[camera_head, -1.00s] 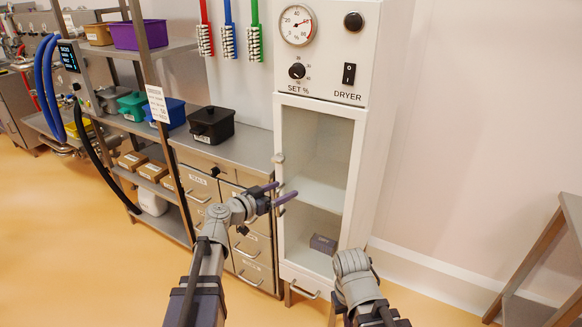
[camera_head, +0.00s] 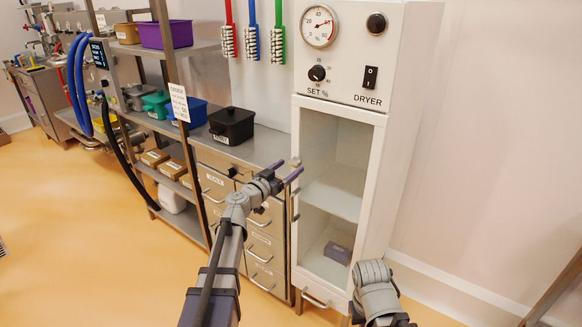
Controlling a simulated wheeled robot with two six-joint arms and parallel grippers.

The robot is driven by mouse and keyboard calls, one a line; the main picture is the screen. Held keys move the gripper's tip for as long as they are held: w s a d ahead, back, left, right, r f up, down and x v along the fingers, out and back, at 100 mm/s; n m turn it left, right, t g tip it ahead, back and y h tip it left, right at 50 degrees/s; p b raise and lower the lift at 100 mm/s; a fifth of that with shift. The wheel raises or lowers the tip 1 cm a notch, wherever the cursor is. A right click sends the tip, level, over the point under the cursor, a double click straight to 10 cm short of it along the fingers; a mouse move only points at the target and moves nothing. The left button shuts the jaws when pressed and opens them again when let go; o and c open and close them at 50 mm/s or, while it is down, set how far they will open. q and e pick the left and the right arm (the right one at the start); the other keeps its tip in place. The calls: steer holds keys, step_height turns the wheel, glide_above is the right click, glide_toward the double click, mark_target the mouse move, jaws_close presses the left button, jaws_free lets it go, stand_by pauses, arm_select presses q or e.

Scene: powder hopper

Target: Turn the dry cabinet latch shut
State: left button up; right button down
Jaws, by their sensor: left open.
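The white dry cabinet (camera_head: 397,140) stands at centre right, with a glass door (camera_head: 340,155) that looks closed or nearly so. A small pale latch (camera_head: 295,162) sits at the door's left edge, around mid-height, partly covered by my gripper. My left gripper (camera_head: 291,167) is open, its two dark purple fingers pointing up and right beside the latch. I cannot tell whether they touch it, or which way the latch is turned. My right arm shows at the lower right in front of the cabinet; its gripper does not show.
A steel counter (camera_head: 255,152) with drawers and a black bin (camera_head: 232,126) stands left of the cabinet. A shelf rack with bins, including a purple one (camera_head: 165,35), is further left. A small dark box (camera_head: 338,252) lies inside the cabinet.

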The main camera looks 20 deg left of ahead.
arm_select(q)
steer(key=shift+x, duration=0.95)
jaws_close()
